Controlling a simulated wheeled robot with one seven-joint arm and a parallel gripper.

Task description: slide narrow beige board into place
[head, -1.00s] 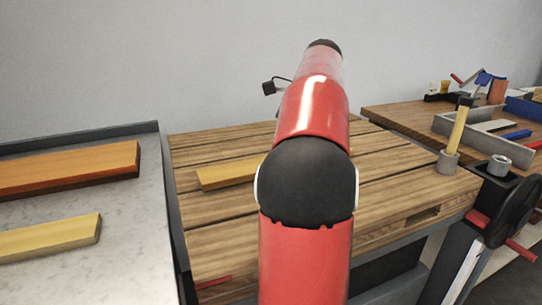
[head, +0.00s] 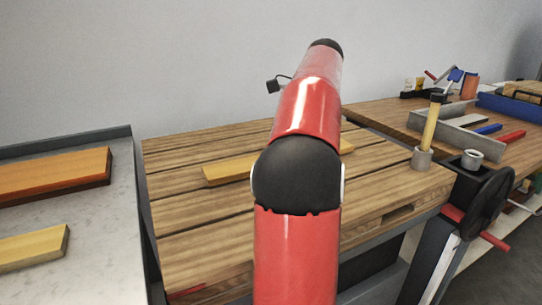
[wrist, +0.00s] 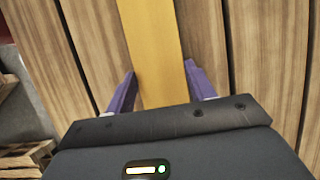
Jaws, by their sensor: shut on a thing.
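The narrow beige board (head: 228,170) lies flat on the slatted wooden bench top, roughly along the slats. My arm hides its middle in the head view, and its left end shows. In the wrist view the board (wrist: 152,40) runs away between the two purple fingers of my gripper (wrist: 160,70), which is shut on its sides. The head view does not show my gripper, as it is behind my arm.
A grey-topped conveyor (head: 105,210) at the left carries an orange board (head: 50,176) and a yellow board (head: 30,248). At the right, a mallet (head: 431,125) stands in a holder near a vise handwheel (head: 493,198). A tool table (head: 390,112) lies behind.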

